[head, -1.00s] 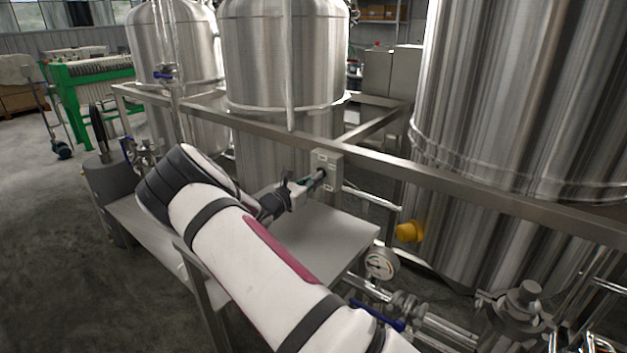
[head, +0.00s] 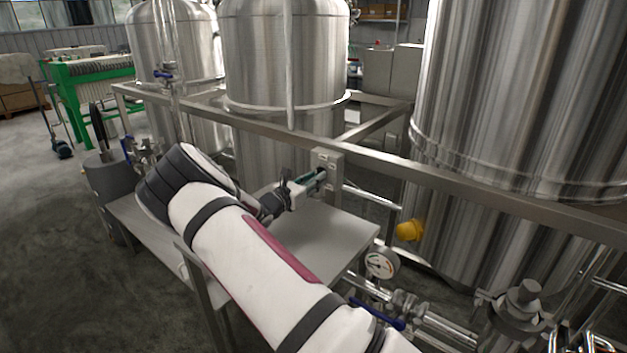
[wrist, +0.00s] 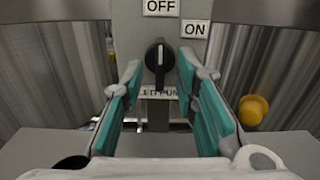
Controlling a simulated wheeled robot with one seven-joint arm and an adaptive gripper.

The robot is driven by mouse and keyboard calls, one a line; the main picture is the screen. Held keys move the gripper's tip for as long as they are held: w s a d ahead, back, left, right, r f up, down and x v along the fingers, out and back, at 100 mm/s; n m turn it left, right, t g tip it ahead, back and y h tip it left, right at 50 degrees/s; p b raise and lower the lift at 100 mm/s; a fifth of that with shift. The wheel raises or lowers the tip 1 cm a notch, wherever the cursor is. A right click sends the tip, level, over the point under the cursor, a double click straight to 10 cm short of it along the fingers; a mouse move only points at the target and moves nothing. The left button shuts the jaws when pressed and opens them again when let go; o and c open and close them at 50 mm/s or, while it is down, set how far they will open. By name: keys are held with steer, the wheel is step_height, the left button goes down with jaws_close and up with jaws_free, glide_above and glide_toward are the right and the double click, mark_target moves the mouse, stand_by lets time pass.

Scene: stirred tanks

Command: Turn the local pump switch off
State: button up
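The pump switch is a black rotary knob (wrist: 158,62) on a grey box (wrist: 128,28), with an OFF label (wrist: 160,7) above it and an ON label (wrist: 194,28) to its upper right. The knob's grip stands about upright in the wrist view, toward OFF. My gripper (wrist: 158,80) is open, its teal-padded fingers on either side of the knob, with narrow gaps visible. A label below the knob is partly hidden. In the head view my gripper (head: 313,181) reaches the switch box (head: 328,160) on the frame rail; the knob is mostly hidden there.
A steel rail (head: 385,160) runs past the box, in front of large steel tanks (head: 285,60). A flat grey table top (head: 335,235) lies under my gripper. A yellow cap (head: 409,231) and a pressure gauge (head: 381,263) are to the right.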

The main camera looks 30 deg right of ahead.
steer(key=v, duration=1.2)
steer(key=s+d+r+m+g+y+p, duration=0.1)
steer(key=s+r+m+g+y, duration=0.2)
steer(key=s+r+m, duration=0.45)
steer(key=s+r+m+g+y+p, duration=0.25)
steer(key=s+m+g+y, duration=0.2)
steer(key=s, duration=0.65)
steer(key=s+a+r+m+t+y+p, duration=0.1)
steer(key=s+a+r+m+y, duration=0.2)
steer(key=s, duration=0.5)
steer(key=s+a+r+m+t+y+p, duration=0.1)
steer(key=s+a+r+m+t+y, duration=0.1)
steer(key=s+a+r, duration=0.3)
steer(key=s+a+r+m+t+y+p, duration=0.1)
steer(key=s+a+r+m+y, duration=0.3)
steer(key=s+a, duration=0.4)
steer(key=s+r+m+t, duration=0.1)
steer(key=s, duration=0.4)
steer(key=shift+a, duration=0.25)
steer(key=shift+d+r+t+y, duration=0.1)
steer(key=shift+d+t+y, duration=0.05)
steer(key=shift+t+y, duration=0.1)
